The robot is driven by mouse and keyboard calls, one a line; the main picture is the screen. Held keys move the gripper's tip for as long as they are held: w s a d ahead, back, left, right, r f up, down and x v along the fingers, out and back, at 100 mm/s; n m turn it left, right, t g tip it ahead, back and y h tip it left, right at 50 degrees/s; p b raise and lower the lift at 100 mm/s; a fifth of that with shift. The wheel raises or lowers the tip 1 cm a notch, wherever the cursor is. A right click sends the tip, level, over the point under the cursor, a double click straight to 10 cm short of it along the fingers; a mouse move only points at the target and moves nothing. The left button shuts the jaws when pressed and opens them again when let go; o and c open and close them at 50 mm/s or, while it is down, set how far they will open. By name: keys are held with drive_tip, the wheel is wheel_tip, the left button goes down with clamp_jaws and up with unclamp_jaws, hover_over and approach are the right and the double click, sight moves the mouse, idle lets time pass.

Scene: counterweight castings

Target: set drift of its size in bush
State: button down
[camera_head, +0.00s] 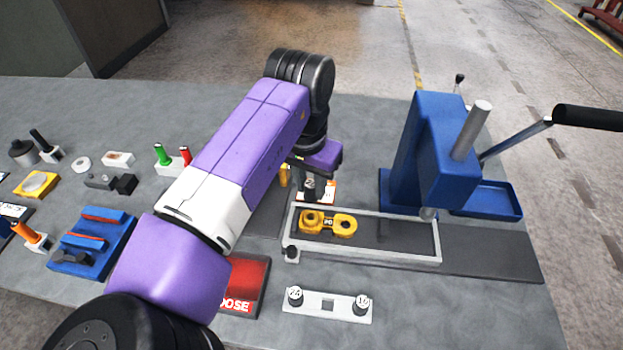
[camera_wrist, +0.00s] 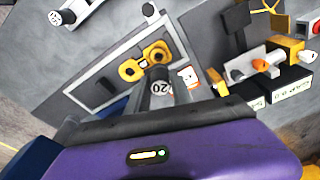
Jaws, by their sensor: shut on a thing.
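My gripper (camera_head: 311,172) is shut on a dark drift (camera_head: 309,184), whose round white end is marked 20 in the wrist view (camera_wrist: 160,88). It holds the drift upright just behind the tray frame. The drift's lower end is partly hidden.
The pale rectangular frame (camera_head: 370,257) lies on a dark strip. A blue press (camera_head: 440,150) with a long lever stands right behind it. A red block (camera_head: 247,283), a blue fixture (camera_head: 90,240) and several small parts lie to the left. The front right table is clear.

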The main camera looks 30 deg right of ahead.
sight(311, 200)
drive_tip(key=shift+a+f+b, duration=0.1)
drive_tip(key=shift+f+b, duration=0.9)
drive_tip(key=shift+f, duration=1.5)
drive_tip(key=shift+p, duration=0.7)
drive_tip(key=shift+f+b, duration=0.55)
drive_tip(key=shift+f, duration=0.45)
idle(1.0)
drive_tip(key=c, duration=1)
unclamp_jaws()
drive_tip(key=shift+c, duration=0.2)
drive_tip(key=shift+r, duration=0.1)
drive_tip(key=r, duration=0.5)
drive_tip(key=r+b, duration=0.1)
drive_tip(key=r, duration=0.1)
drive_tip(key=shift+s+a+r, duration=0.3)
drive_tip(key=shift+a, duration=0.05)
